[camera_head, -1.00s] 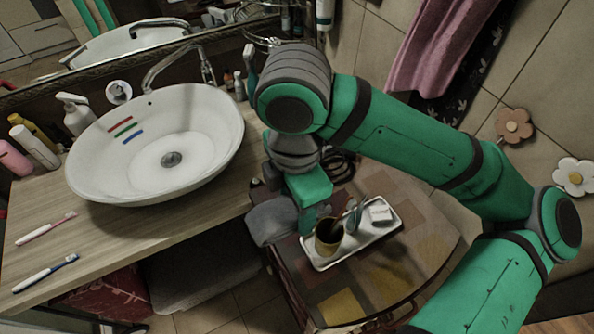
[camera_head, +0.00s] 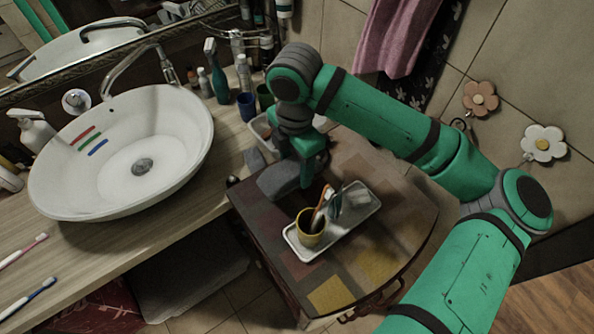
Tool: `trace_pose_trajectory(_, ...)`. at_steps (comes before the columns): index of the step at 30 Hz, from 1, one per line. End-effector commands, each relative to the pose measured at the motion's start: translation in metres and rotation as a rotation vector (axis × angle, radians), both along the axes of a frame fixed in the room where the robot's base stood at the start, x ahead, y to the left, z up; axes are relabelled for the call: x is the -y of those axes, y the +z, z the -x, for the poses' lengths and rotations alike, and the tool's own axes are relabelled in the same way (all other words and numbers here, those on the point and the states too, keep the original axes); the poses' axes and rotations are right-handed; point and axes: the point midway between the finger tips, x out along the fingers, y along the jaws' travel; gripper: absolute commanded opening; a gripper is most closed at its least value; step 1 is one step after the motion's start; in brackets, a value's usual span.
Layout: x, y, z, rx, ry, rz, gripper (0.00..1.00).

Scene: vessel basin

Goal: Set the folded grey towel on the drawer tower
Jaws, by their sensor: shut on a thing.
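The folded grey towel (camera_head: 277,182) is at the back left part of the drawer tower's (camera_head: 329,294) patchwork top. My gripper (camera_head: 308,178) points down beside the towel's right end and is shut on it. The fingers partly hide the towel, and the jaw tips are hard to make out. I cannot tell whether the towel's underside touches the tower top or is a little above it.
The washbasin (camera_head: 60,190) stands on the wooden counter at left. Bottles and a blue cup (camera_head: 246,106) stand behind. The tower's front right top is clear.

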Motion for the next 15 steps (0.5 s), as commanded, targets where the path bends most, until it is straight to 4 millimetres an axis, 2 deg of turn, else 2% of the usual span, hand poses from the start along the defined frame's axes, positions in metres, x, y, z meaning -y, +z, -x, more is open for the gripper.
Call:
trace_pose_trajectory(7,0.005,-0.018,-0.012,-0.002,-0.001,0.001,0.30)
trace_pose_trajectory(12,0.004,-0.040,-0.011,-0.001,0.002,0.001,0.30)
trace_pose_trajectory(15,0.004,-0.044,-0.011,0.001,0.002,0.000,0.30)
